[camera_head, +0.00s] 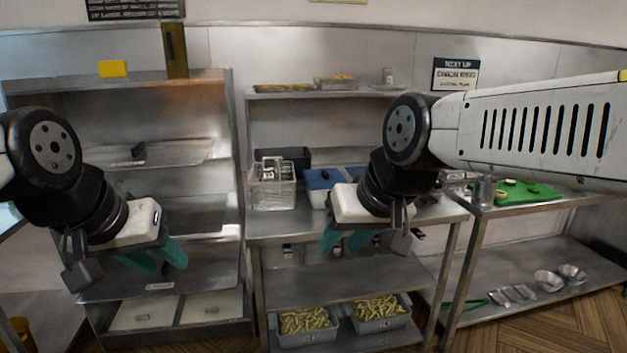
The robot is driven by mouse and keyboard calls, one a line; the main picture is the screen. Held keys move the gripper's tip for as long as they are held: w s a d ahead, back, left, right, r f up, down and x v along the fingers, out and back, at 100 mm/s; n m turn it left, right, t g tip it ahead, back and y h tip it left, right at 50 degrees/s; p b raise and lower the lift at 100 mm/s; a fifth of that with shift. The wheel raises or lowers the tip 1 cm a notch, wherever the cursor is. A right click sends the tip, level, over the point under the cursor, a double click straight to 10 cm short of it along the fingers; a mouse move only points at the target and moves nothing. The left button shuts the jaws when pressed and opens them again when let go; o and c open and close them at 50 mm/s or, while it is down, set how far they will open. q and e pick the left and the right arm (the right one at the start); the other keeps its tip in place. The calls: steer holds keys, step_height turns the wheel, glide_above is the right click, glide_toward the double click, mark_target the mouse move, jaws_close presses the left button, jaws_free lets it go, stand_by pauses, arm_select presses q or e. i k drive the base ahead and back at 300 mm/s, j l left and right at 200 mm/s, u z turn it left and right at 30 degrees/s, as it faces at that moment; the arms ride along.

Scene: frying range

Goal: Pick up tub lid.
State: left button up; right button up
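A tub with a blue top that looks like its lid (322,179) stands on the middle steel counter, just left of my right gripper's wrist. More blue (354,171) shows behind it, partly hidden by my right arm; I cannot tell if it is a second lid. My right gripper (346,240) has teal fingers spread apart with nothing between them, in front of the counter's edge. My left gripper (156,258) also has its teal fingers apart and empty, in front of the left steel rack. Neither gripper touches the tub.
A clear container (272,190) stands left of the tub. Two bins of fries (307,322) (380,309) sit on the low shelf. A green board (520,193) with food lies on the right counter. Metal bowls (549,280) stand below. The counter's middle shelf looks mostly clear.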

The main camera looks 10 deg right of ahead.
mark_target(327, 178)
steer(key=i+l, duration=0.15)
steer(key=i, duration=0.35)
steer(key=i+l, duration=0.15)
steer(key=i, duration=0.4)
steer(key=i+l, duration=0.15)
steer(key=i, duration=0.35)
steer(key=l+z, duration=0.05)
